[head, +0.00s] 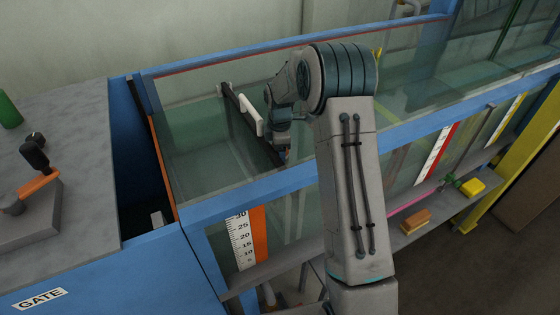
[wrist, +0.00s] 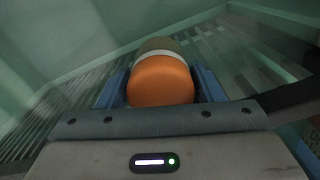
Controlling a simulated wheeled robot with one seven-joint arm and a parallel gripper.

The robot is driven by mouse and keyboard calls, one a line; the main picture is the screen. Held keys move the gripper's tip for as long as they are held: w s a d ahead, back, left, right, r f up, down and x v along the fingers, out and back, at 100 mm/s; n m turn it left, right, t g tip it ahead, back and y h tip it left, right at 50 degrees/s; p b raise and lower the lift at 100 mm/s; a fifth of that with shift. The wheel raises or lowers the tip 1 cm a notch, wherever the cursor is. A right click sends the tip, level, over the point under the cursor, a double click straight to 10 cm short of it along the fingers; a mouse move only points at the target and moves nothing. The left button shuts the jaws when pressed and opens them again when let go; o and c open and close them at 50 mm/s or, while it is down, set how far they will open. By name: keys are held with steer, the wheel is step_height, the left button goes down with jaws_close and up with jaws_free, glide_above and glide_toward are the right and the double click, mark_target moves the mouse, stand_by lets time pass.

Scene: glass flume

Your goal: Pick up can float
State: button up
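The can float (wrist: 161,80) has an orange near end, a pale band and an olive far part. In the wrist view it lies between the two blue fingers of my gripper (wrist: 161,88). A finger shows close along each side, with no clear gap, but whether they press on it I cannot tell. In the head view my arm reaches over the near glass wall and my wrist points down into the flume. The fingertips and the can float are hidden or too small to make out there.
A dark bar (head: 239,108) with a white piece (head: 251,117) crosses the flume left of my wrist. Blue rails (head: 256,193) edge the glass walls. A slotted grating (wrist: 222,46) lies below the can float. A grey bench (head: 75,140) with a crank stands left.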

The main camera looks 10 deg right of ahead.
steer(key=c, duration=0.7)
steer(key=shift+o, duration=0.2)
steer(key=shift+w+d+r+b, duration=0.15)
steer(key=shift+w+r+b, duration=0.05)
steer(key=shift+r+b, duration=0.2)
steer(key=r, duration=0.6)
steer(key=shift+w+d+r+b, duration=0.1)
steer(key=shift+w+d+b, duration=0.2)
steer(key=shift+w, duration=0.05)
steer(key=w+d+p, duration=0.7)
steer(key=w+d, duration=0.3)
steer(key=w, duration=0.5)
steer(key=shift+d+r+p, duration=0.15)
steer(key=shift+d+p, duration=0.15)
steer(key=shift+p, duration=0.05)
